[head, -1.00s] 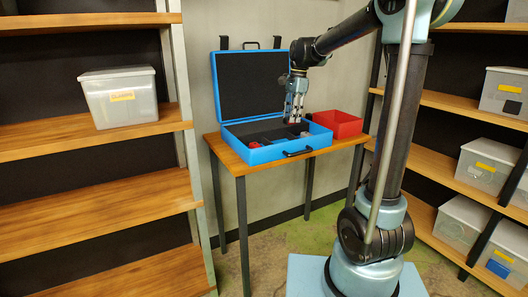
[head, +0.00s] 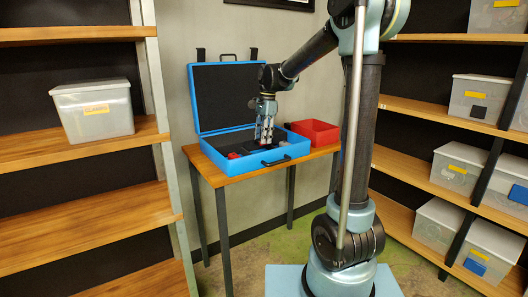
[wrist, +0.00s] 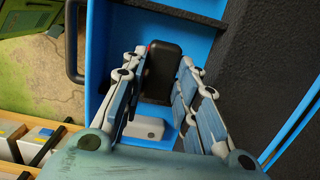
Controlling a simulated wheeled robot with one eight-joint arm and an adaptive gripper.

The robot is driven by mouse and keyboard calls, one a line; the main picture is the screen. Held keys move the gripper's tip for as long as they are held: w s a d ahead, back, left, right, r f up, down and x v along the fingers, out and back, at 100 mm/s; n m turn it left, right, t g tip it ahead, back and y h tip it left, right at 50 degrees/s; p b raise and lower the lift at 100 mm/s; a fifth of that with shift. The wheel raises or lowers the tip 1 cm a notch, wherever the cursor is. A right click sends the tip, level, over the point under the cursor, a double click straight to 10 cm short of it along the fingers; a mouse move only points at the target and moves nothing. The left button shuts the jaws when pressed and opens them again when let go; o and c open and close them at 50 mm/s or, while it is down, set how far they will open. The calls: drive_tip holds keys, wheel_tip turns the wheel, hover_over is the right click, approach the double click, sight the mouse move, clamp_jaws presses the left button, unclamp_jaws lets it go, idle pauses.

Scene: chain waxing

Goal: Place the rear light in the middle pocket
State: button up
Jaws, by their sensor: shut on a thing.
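The blue case (head: 225,161) stands open on a small wooden table, its lid upright at the back and dark foam inside. My gripper (head: 265,140) points down into the middle of the case. In the wrist view my gripper (wrist: 157,75) has its fingers on both sides of the rear light (wrist: 163,65), a dark rounded block with a little red at its edge, and is shut on it. The middle pocket is largely hidden by the fingers and the light. I cannot tell whether the light touches the pocket floor.
A pale grey object (wrist: 145,128) lies in the case beside the light. A red item (head: 233,155) sits in the left of the case. A red bin (head: 315,132) stands right of it. Shelves with boxes flank the table.

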drive_tip(key=shift+f, duration=2.65)
drive_tip(key=o, duration=1.1)
drive_tip(key=shift+c, duration=0.2)
